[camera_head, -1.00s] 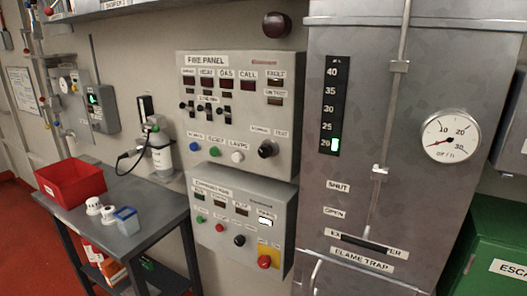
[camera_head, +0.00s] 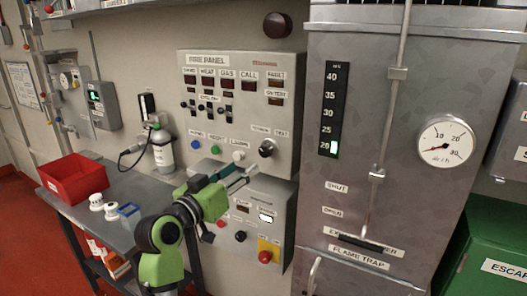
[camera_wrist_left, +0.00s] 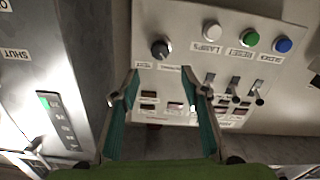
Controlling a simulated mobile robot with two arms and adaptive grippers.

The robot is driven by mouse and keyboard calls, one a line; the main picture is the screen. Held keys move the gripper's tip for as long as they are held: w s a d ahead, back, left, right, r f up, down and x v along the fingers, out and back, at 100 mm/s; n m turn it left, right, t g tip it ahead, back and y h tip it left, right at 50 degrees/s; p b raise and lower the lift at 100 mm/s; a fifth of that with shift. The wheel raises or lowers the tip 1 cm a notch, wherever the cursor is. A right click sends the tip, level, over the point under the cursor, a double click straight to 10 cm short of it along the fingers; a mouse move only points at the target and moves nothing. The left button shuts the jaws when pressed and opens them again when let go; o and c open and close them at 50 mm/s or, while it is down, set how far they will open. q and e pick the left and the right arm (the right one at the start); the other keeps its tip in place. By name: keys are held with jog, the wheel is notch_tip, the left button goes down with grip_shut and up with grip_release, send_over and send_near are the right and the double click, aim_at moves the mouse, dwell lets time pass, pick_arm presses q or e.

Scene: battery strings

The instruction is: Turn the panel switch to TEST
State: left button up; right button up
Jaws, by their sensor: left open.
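The panel switch, a black round knob (camera_head: 266,149), sits at the lower right of the grey fire panel (camera_head: 285,125), under the NORMAL and TEST labels. I cannot tell which label it points to. My left gripper (camera_head: 244,172) is open and empty, in front of the panel's lower edge, below and slightly left of the knob. In the left wrist view the panel appears upside down. There the knob (camera_wrist_left: 160,49) shows beyond the gap between the open fingertips (camera_wrist_left: 160,88), apart from them. My right gripper is not in view.
A lower control box (camera_head: 282,215) with a red button (camera_head: 265,257) is partly hidden by my left arm. Blue (camera_head: 195,145), green (camera_head: 216,149) and white (camera_head: 238,156) buttons lie left of the knob. A bench with a red bin (camera_head: 72,177) stands at left.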

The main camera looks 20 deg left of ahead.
aim_at(264, 153)
pick_arm(q)
jog(key=w+p, duration=0.1)
jog(key=w, duration=0.2)
jog(key=w+p, duration=0.1)
jog(key=w, duration=0.3)
jog(key=w+d+p, duration=0.1)
jog(key=w, duration=0.3)
jog(key=shift+w+f+p, duration=0.1)
jog(key=shift+w+p, duration=0.3)
jog(key=shift+w, duration=0.5)
jog(key=c, duration=1.1)
